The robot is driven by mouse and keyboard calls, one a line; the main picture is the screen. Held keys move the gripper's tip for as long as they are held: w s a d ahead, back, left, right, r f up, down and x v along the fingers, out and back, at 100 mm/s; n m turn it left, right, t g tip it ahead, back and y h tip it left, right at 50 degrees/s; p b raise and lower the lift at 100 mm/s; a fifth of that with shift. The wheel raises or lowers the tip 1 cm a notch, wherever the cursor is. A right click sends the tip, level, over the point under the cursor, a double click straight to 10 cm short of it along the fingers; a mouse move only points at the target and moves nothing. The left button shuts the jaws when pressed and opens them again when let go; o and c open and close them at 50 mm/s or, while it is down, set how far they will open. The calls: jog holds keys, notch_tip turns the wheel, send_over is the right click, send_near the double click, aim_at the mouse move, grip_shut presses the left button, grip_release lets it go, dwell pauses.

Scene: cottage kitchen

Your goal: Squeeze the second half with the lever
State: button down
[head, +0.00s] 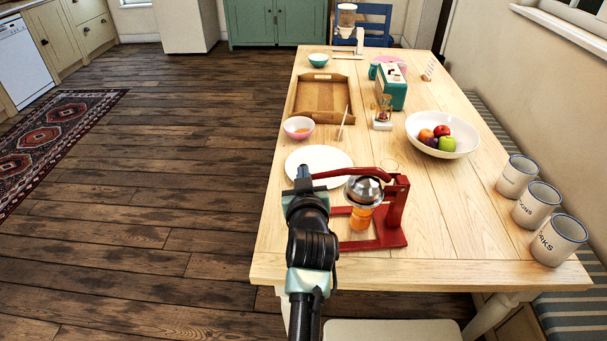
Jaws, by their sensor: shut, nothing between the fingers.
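A red lever juicer (393,216) stands at the near end of the wooden table. Its red lever (345,173) points left and lies about level. A shiny metal dome (364,190) sits under the lever, above a clear glass (361,217) with orange juice in it. My gripper (303,172) is at the left end of the lever, over the near edge of the white plate. Its fingers look closed, and I cannot tell whether they touch the lever. No orange half shows; the inside of the dome is hidden.
A white plate (319,158) lies just behind the lever. A pink bowl (298,127), a wooden tray (319,97) and a fruit bowl (443,134) stand farther back. Several white canisters line the right edge, including one near the corner (558,240). The table's near right part is clear.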

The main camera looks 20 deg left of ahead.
jog(key=shift+a+f+b, duration=0.1)
jog(key=shift+f+b, duration=0.8)
jog(key=shift+f, duration=0.15)
jog(key=shift+r+p, duration=0.45)
jog(key=shift+r, duration=0.1)
jog(key=s+d+r+p, duration=0.2)
jog(key=s+r, duration=0.3)
jog(key=s, duration=0.4)
jog(key=shift+s+r, duration=0.25)
jog(key=shift+s, duration=0.1)
jog(key=c, duration=1.6)
grip_release()
